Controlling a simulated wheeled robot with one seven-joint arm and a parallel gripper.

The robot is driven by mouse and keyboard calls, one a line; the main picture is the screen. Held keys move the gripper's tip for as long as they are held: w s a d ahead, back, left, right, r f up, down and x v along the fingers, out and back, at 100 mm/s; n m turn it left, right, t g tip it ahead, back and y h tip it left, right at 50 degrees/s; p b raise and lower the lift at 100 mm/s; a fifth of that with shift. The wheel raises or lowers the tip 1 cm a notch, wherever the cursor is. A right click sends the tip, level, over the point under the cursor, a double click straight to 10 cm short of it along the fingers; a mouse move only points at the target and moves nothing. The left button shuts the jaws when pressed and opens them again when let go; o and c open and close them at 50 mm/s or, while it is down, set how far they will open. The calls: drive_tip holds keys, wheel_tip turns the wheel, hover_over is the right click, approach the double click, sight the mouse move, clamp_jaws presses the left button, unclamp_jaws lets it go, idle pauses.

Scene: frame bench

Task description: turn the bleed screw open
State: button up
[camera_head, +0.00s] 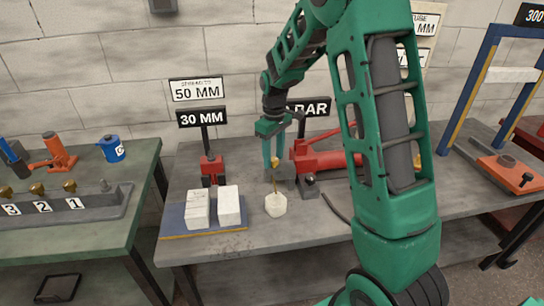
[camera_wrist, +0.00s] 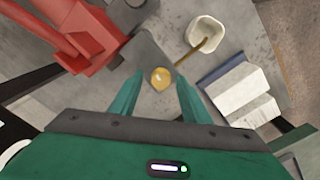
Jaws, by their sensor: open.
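The bleed screw is a brass-coloured round head (camera_wrist: 160,78) on a grey block in the wrist view. In the head view a small brass spot (camera_head: 275,162) shows beneath my gripper (camera_head: 272,155), on the left end of the red pump (camera_head: 325,158). My gripper (camera_wrist: 158,88) is open, pointing down, with its two green fingers on either side of the screw head. A clear gap shows on each side in the wrist view; whether the fingertips reach down to the head's level, I cannot tell. A thin brass tube (camera_wrist: 190,54) runs to a white cup (camera_wrist: 206,34).
The white cup (camera_head: 275,207) stands at the bench's front. White blocks (camera_head: 229,205) on a blue plate (camera_head: 175,222) and a small red jack (camera_head: 211,170) stand left. A 'BAR' sign (camera_head: 315,108) stands behind the pump. My arm hides the bench's middle right.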

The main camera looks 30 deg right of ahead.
sight(274, 158)
wheel_tip(274, 158, up, 11)
drive_tip(key=shift+f, duration=0.15)
idle(0.4)
